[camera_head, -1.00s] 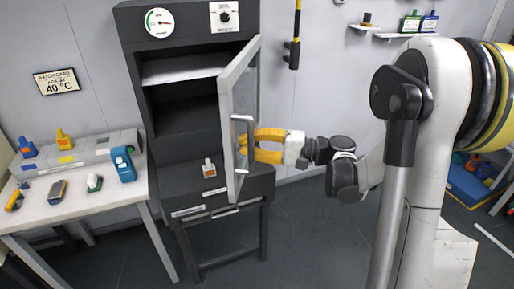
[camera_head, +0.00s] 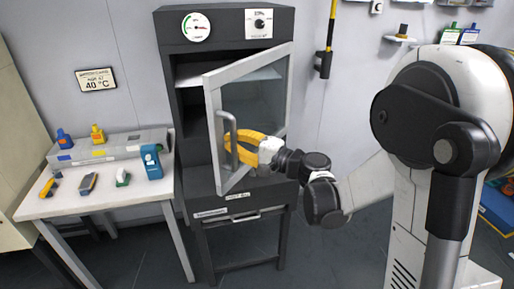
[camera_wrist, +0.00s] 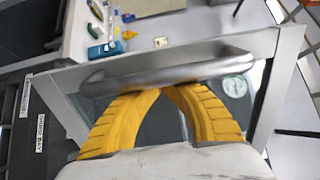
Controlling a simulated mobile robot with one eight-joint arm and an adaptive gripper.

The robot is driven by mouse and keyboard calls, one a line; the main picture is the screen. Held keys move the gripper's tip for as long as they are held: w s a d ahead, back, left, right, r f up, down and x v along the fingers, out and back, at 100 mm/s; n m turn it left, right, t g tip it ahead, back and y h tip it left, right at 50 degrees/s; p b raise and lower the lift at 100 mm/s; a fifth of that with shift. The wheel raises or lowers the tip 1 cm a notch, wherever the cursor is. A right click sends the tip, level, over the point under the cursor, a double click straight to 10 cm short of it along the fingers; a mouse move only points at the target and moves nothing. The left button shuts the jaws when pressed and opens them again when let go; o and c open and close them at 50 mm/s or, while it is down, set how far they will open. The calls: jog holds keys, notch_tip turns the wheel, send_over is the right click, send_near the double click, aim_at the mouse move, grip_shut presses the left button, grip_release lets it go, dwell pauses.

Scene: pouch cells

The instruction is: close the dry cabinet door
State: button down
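The dry cabinet door (camera_head: 209,110) is a grey-framed glass panel. It stands partly open, hinged on its right side, with its free edge swung out toward me. Its bar handle (camera_head: 228,140) is on the outer face near the free edge. In the wrist view the handle (camera_wrist: 165,66) runs across the picture. My gripper (camera_head: 231,148) is at the handle from the right. Its yellow fingers bend together and their tips (camera_wrist: 166,86) meet at the bar, with nothing seen between them. Whether the tips press on the bar or the door is hard to tell.
The dark cabinet (camera_head: 225,28) has a dial and a knob on top, and open shelf space behind the door. A white table (camera_head: 100,198) with bottles and small items stands to the left. A yellow-and-black pole (camera_head: 330,30) hangs on the wall to the right.

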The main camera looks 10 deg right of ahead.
jog(key=w+a+m+t+h, duration=0.2)
jog(key=w+a+m+h, duration=0.2)
jog(key=w, duration=1.1)
jog(key=w+a+m+t+h+p, duration=0.1)
jog(key=w+a+m+h, duration=0.4)
jog(key=w, duration=1)
jog(key=shift+a+r+t+h, duration=0.15)
jog(key=shift+a+t+h, duration=0.75)
jog(key=shift+a+h, duration=1.1)
jog(key=shift+w, duration=0.1)
